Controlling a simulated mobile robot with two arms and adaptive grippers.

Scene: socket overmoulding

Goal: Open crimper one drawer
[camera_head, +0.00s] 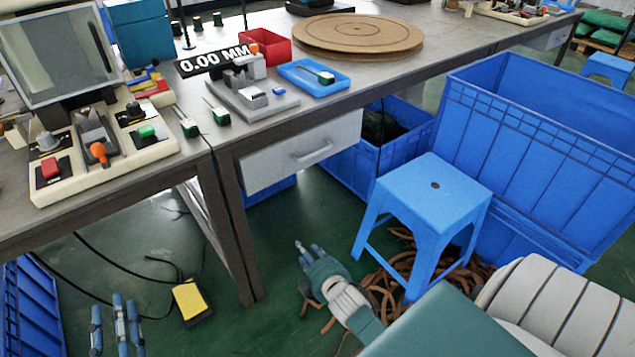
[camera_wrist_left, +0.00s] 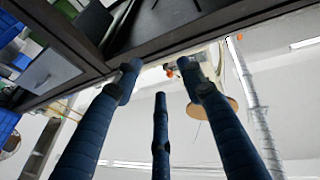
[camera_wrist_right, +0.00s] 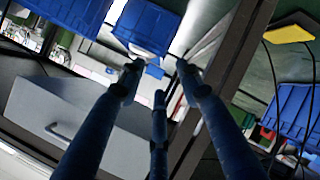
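A light grey drawer (camera_head: 303,150) with a bar handle (camera_head: 312,151) sits under the tabletop and looks closed. The drawer also shows in the right wrist view (camera_wrist_right: 95,115) at the left, and in the left wrist view (camera_wrist_left: 48,72) at the upper left. My left gripper (camera_head: 117,312) is low at the bottom left, in front of the bench and far from the drawer. Its fingers are spread and empty. My right gripper (camera_head: 308,248) is below and in front of the drawer, apart from the handle. Its fingers are spread and empty.
A blue stool (camera_head: 437,190) stands right of my right gripper, beside large blue crates (camera_head: 545,145). A table leg (camera_head: 235,230) stands between my grippers. Brown strips (camera_head: 388,290) lie around the stool. A yellow pedal (camera_head: 190,300) lies on the floor.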

